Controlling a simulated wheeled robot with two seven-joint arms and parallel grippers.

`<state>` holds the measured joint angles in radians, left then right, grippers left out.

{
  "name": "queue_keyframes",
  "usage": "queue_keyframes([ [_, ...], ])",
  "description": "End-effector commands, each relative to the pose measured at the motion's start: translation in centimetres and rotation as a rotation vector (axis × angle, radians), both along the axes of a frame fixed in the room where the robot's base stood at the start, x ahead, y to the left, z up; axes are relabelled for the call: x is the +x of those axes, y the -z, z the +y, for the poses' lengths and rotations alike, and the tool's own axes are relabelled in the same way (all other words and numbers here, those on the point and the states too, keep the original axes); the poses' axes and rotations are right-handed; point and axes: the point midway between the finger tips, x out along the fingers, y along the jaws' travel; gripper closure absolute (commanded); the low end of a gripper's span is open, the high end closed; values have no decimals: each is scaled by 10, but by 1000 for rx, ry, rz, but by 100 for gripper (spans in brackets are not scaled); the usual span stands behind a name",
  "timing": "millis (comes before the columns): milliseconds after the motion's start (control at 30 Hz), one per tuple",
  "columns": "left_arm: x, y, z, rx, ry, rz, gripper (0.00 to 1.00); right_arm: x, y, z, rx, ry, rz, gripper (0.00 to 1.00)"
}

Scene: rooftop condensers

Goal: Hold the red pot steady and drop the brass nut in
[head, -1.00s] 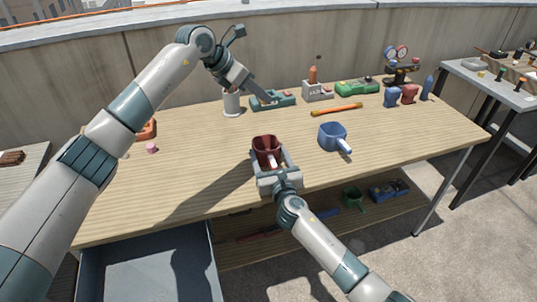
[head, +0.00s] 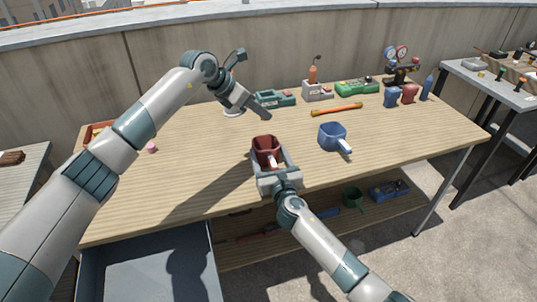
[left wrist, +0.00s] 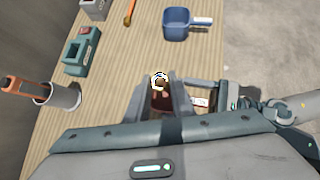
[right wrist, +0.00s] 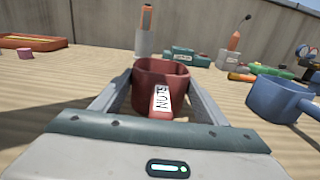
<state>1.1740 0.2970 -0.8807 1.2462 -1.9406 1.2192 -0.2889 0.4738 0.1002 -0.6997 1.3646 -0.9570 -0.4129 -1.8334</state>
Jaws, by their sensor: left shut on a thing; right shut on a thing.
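The red pot (head: 267,147) stands on the wooden workbench (head: 220,190) near its front edge. Its handle carries a label reading NUTS in the right wrist view (right wrist: 162,100). My right gripper (head: 268,160) is shut on the pot, one finger on each side. My left gripper (head: 266,116) is above the bench, behind the pot in the head view. It is shut on the brass nut (left wrist: 160,80), a small bright ring between its fingertips in the left wrist view. The red pot (left wrist: 162,101) shows beyond the nut there. The nut is not discernible in the head view.
A blue pot (head: 333,135) stands to the right of the red pot. A teal device (head: 274,98), a grey holder (head: 317,91) and an orange-handled tool (head: 337,109) lie farther back. An open drawer (head: 150,270) juts out at front left. The bench's front middle-left is clear.

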Motion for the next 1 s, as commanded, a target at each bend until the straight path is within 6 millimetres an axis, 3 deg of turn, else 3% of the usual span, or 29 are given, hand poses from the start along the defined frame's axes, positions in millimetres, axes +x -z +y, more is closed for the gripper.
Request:
queue_keyframes([
  [1000,0,55,0,0,-1,1,100,0,1,0,0,0,1,56],
])
